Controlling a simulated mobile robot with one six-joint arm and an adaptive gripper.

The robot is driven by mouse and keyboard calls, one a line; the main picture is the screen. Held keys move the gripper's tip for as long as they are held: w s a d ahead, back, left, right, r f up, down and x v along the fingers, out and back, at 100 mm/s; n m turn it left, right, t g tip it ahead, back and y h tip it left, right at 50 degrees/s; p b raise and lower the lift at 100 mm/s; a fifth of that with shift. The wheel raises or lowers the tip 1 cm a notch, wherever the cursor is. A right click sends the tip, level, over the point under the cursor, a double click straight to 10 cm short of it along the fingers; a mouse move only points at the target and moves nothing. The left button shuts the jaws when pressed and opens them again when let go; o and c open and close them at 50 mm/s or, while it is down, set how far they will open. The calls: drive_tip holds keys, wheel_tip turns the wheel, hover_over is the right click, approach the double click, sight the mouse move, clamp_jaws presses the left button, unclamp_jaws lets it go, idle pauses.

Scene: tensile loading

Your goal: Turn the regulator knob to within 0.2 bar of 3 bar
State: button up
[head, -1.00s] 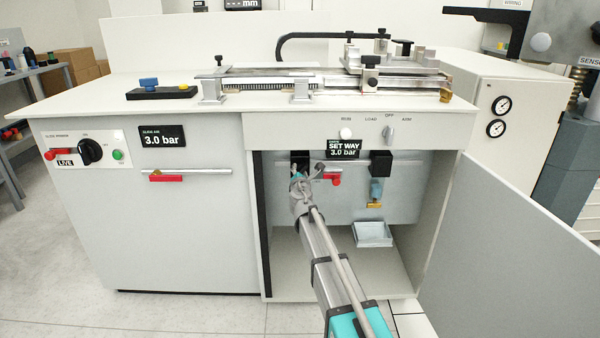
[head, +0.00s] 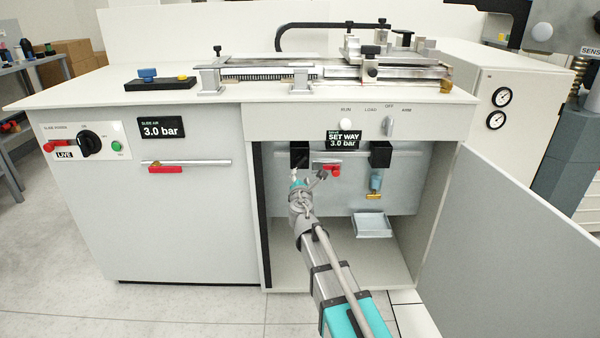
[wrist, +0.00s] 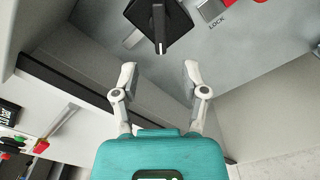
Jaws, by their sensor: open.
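The regulator knob, a black bar with a white end mark, stands on a black square plate at the top of the wrist view (wrist: 158,28). In the head view its black block (head: 299,152) is at the upper left inside the open cabinet. My gripper (wrist: 159,75) is open and empty, with both fingertips apart from the knob and below it in the wrist view. In the head view my gripper (head: 298,184) is just below and in front of the block. The set way display (head: 344,140) above the opening reads 3.0 bar.
A red-handled lock valve (head: 332,170) is right of the knob, then a second black block (head: 380,155) with a blue and brass part under it. A small tray (head: 373,226) sits lower. The open door (head: 510,235) bounds the right. The slide air display (head: 161,128) reads 3.0 bar.

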drive_tip(key=shift+s, duration=0.95)
drive_tip(key=s+d+f+m+g+h, duration=0.3)
drive_tip(key=s+d+f+m+g, duration=0.25)
drive_tip(key=d+m, duration=0.35)
drive_tip(key=s+d+f+m+g+h, duration=0.35)
drive_tip(key=s+d+m, duration=0.25)
drive_tip(key=d+m, duration=0.35)
drive_tip(key=s+a+f+m+g+y+p, duration=0.1)
drive_tip(key=s+f+m+g+y, duration=0.25)
drive_tip(key=s, duration=0.45)
drive_tip(key=s+a+f+m+g+y+p, duration=0.1)
drive_tip(key=s+f+m+g+y, duration=0.1)
drive_tip(key=s+f+m+g, duration=0.5)
drive_tip(key=s+a+r+n+t+y+p, duration=0.1)
drive_tip(key=s+r+p, duration=0.2)
drive_tip(key=r+p, duration=3.4)
wheel_tip(320, 180, up, 4)
drive_tip(key=shift+f+p, duration=0.25)
drive_tip(key=shift+p, duration=0.05)
drive_tip(key=shift+s+t, duration=0.1)
drive_tip(key=shift+t, duration=0.15)
